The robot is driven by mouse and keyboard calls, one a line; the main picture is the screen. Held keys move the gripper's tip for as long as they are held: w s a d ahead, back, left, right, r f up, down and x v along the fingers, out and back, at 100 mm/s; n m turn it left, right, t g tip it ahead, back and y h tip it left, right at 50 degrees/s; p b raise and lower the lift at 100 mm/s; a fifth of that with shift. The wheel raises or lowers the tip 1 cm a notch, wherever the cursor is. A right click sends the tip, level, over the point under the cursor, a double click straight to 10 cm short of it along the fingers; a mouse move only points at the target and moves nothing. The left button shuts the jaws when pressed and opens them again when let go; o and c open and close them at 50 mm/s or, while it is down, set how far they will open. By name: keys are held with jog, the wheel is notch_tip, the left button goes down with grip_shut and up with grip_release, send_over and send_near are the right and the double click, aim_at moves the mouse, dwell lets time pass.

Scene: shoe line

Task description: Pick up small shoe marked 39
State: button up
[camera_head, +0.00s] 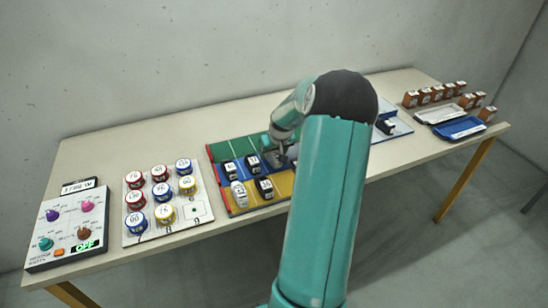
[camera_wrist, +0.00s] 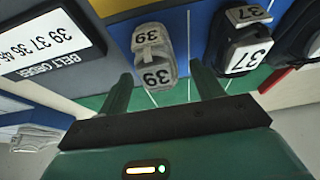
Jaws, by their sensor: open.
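The small grey shoe marked 39 (camera_wrist: 153,70) lies in the wrist view on the green and blue part of the board, with number labels on its top and end. My gripper (camera_wrist: 161,74) is open, with one finger on each side of the shoe's near end. In the head view my gripper (camera_head: 278,155) is over the coloured board (camera_head: 215,152), partly hidden by my arm. I cannot make out the shoe marked 39 there.
A white belt order sign (camera_wrist: 50,45) is at left. In the head view, a panel of numbered round pieces (camera_head: 187,236) and a knob box (camera_head: 73,228) stand left.

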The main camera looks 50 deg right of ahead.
jog(key=c, duration=1.1)
jog(key=shift+r, duration=0.15)
